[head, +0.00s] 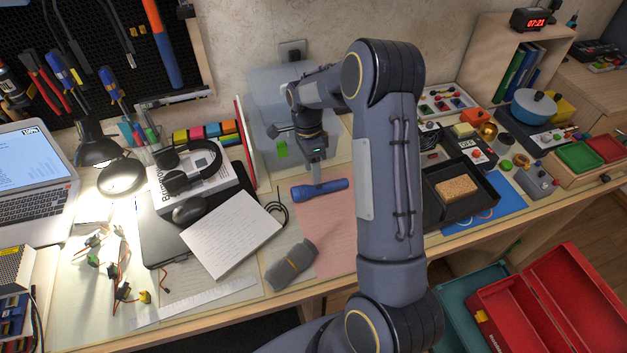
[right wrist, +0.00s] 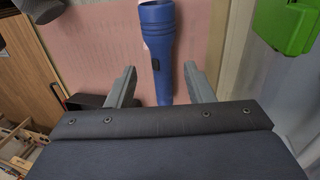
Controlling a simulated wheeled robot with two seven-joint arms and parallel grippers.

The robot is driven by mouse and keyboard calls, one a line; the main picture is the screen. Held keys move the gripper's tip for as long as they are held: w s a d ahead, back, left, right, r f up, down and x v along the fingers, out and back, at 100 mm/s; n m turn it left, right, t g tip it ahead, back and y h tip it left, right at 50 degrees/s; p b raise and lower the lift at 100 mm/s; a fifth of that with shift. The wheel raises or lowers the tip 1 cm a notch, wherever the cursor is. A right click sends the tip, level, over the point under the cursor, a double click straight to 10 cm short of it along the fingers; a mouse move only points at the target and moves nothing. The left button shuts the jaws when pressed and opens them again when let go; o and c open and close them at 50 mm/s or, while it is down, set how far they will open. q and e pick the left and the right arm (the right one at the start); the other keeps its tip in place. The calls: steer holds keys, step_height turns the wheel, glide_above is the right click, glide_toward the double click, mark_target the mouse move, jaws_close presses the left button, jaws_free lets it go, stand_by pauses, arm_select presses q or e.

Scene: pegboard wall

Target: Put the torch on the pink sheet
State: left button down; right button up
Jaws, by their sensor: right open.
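The blue torch (head: 328,188) lies on its side across the far end of the pink sheet (head: 330,232). In the right wrist view the torch (right wrist: 156,35) has the pink sheet (right wrist: 98,45) behind it. My right gripper (head: 317,184) is at the torch, pointing down. Its jaws (right wrist: 160,70) are open, with one finger on each side of the torch body and visible gaps beside it. My arm hides the sheet's right edge in the head view. My left gripper is not in view.
A grey rolled cloth (head: 291,262) lies at the sheet's left edge, with a notepad (head: 230,237) further left. A green object (head: 282,149) is behind the torch. A black tray (head: 470,207) with a sponge stands to the right. The sheet's near part is clear.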

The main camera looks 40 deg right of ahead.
steer(key=s+a+r+n+t+y, duration=0.1)
steer(key=s+a+r+n, duration=0.15)
steer(key=r, duration=0.45)
steer(key=s+a+r+n+t, duration=0.1)
steer(key=s+r+n+t, duration=0.15)
steer(key=r, duration=0.55)
steer(key=s+a+n+t+y, duration=0.1)
steer(key=s+a+n+t, duration=0.1)
steer(key=s+a+n, duration=0.3)
steer(key=s+a+r+n+t+y, duration=0.1)
steer(key=s+a+n, duration=0.5)
steer(key=s, duration=0.8)
steer(key=n+t, duration=0.1)
steer(key=n, duration=0.2)
steer(key=shift+n, duration=0.3)
steer(key=shift+t, duration=0.25)
